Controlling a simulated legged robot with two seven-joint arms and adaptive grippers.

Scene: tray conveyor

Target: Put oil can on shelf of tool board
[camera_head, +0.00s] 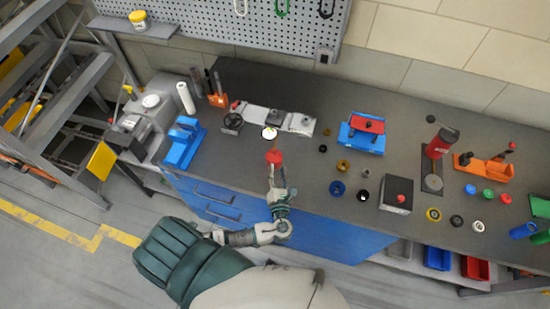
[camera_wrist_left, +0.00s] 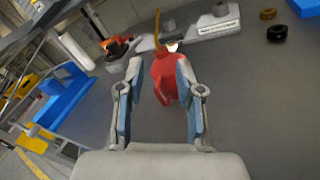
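The red oil can (camera_head: 274,156) stands near the front edge of the dark workbench, its thin spout pointing up and away. My left gripper (camera_head: 276,172) reaches it from the front. In the left wrist view the oil can (camera_wrist_left: 164,76) shows between the fingertips of the left gripper (camera_wrist_left: 160,82). The right finger overlaps the can's edge, while a small gap shows at the left finger, so the gripper looks open. The tool board (camera_head: 235,20) hangs on the back wall. Its shelf (camera_head: 110,24) at the upper left holds a yellow tin (camera_head: 139,18). My right gripper is not in view.
A blue vise (camera_head: 184,142) stands left of the can. A grey measuring tool (camera_head: 297,122) lies behind it. A red-and-blue clamp block (camera_head: 362,132), several small rings and a black box (camera_head: 396,195) lie to the right. The bench between the can and the rings is clear.

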